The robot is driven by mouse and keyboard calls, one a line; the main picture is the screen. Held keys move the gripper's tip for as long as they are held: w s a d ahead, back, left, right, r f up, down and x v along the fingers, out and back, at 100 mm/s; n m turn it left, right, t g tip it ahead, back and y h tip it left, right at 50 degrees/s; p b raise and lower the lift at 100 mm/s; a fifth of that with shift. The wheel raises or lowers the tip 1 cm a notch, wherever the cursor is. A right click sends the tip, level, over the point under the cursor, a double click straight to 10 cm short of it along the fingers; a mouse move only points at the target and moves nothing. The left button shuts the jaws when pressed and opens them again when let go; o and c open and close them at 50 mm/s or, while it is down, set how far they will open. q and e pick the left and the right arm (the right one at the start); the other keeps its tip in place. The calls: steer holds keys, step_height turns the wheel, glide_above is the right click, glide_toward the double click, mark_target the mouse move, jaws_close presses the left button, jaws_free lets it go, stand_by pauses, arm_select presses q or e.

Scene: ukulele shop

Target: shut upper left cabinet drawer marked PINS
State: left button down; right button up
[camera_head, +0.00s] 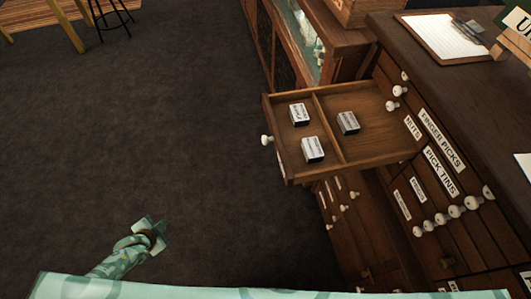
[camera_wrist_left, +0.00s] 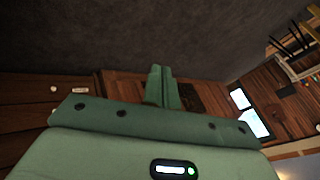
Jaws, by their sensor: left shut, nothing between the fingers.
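A wooden drawer (camera_head: 358,103) stands pulled out from the dark cabinet (camera_head: 472,120), at the upper left of its front in the head view. Its white knob (camera_head: 266,139) is on the front panel, which faces left; a PINS label cannot be read from here. Three small labelled boxes (camera_head: 313,149) lie inside, and a divider splits the drawer. My left gripper (camera_head: 153,228) is low over the floor, left of and apart from the drawer. Its fingers are together and empty, also in the left wrist view (camera_wrist_left: 161,86). My right gripper is not in view.
Lower drawers with white knobs and labels such as PICK TINS (camera_head: 440,171) are on the cabinet front. A clipboard (camera_head: 444,37) lies on top. A glass display case (camera_head: 305,40) stands behind the drawer. A stool (camera_head: 110,12) is far left. The carpet (camera_head: 150,120) between is clear.

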mark_target(278, 154)
arm_select(q)
steer(key=w+d+r+m+t+h+b, duration=0.1)
steer(key=w+d+r+m+t+h, duration=0.15)
steer(key=w+r+m, duration=0.5)
steer(key=w+d+r+m+t+h, duration=0.2)
steer(key=w+d+r+m+h, duration=0.15)
steer(key=w+r+m, duration=0.35)
steer(key=s+d+r+m+g+h, duration=0.4)
steer(key=d+r+m+h, duration=0.3)
steer(key=m, duration=0.6)
steer(key=s+d+r+m+g+h, duration=0.35)
steer(key=d+r+m, duration=0.5)
steer(key=m, duration=0.45)
steer(key=shift+h, duration=0.45)
steer(key=x, duration=1.3)
steer(key=shift+d+r, duration=0.1)
steer(key=shift+r, duration=0.2)
steer(key=shift+d, duration=0.1)
